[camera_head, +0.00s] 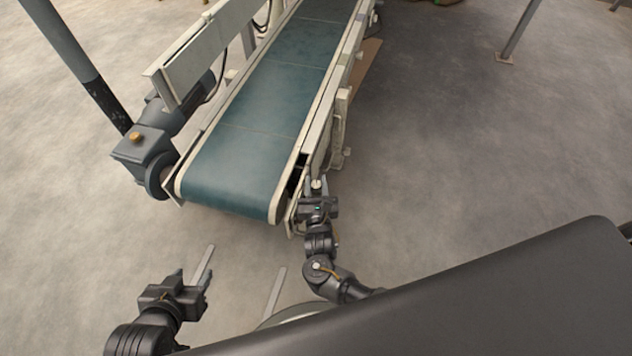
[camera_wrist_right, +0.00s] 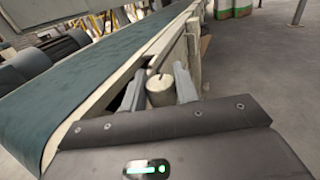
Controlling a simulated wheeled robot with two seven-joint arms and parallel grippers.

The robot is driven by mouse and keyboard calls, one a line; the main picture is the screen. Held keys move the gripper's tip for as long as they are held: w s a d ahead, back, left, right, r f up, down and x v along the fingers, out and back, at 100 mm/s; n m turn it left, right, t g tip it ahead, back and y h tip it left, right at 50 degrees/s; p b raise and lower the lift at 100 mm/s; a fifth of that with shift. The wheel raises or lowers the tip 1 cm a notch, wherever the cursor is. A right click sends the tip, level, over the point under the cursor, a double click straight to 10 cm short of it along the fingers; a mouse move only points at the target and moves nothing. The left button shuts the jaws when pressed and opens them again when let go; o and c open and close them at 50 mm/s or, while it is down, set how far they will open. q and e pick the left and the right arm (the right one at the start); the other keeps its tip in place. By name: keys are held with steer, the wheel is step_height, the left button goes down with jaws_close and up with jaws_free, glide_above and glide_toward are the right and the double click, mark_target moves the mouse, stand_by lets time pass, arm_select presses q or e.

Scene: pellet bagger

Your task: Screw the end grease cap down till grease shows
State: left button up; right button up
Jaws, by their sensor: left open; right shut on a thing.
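The end grease cap (camera_wrist_right: 160,91) is a small pale cylinder at the near end of the conveyor's right side rail. In the right wrist view it sits between the two fingers of my right gripper (camera_wrist_right: 158,88), which is shut on it. The head view shows my right gripper (camera_head: 316,188) at the belt's near right corner, with the cap (camera_head: 316,184) small between its fingers. I cannot see any grease around the cap. My left gripper (camera_head: 190,278) is open and empty, above the floor in front of the conveyor and apart from it.
The conveyor's green belt (camera_head: 250,140) runs away from me between pale side rails. A grey motor and gearbox (camera_head: 150,150) stand at its left. A dark post (camera_head: 75,60) rises at the far left.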

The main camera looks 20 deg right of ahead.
arm_select(q)
steer(key=shift+s+a+f, duration=0.2)
steer(key=shift+s, duration=0.05)
arm_select(e)
steer(key=o, duration=1)
steer(key=shift+c, duration=0.2)
steer(key=shift+s, duration=0.15)
arm_select(q)
steer(key=s+a+f+n+g+y+p, duration=0.1)
steer(key=s+a+f+g+y+p, duration=0.1)
steer(key=s, duration=0.5)
steer(key=shift+a+f+g, duration=0.75)
steer(key=shift+a+g, duration=0.55)
steer(key=shift+g, duration=0.5)
arm_select(e)
steer(key=v, duration=1)
steer(key=shift+s+a, duration=0.2)
steer(key=shift+a, duration=0.1)
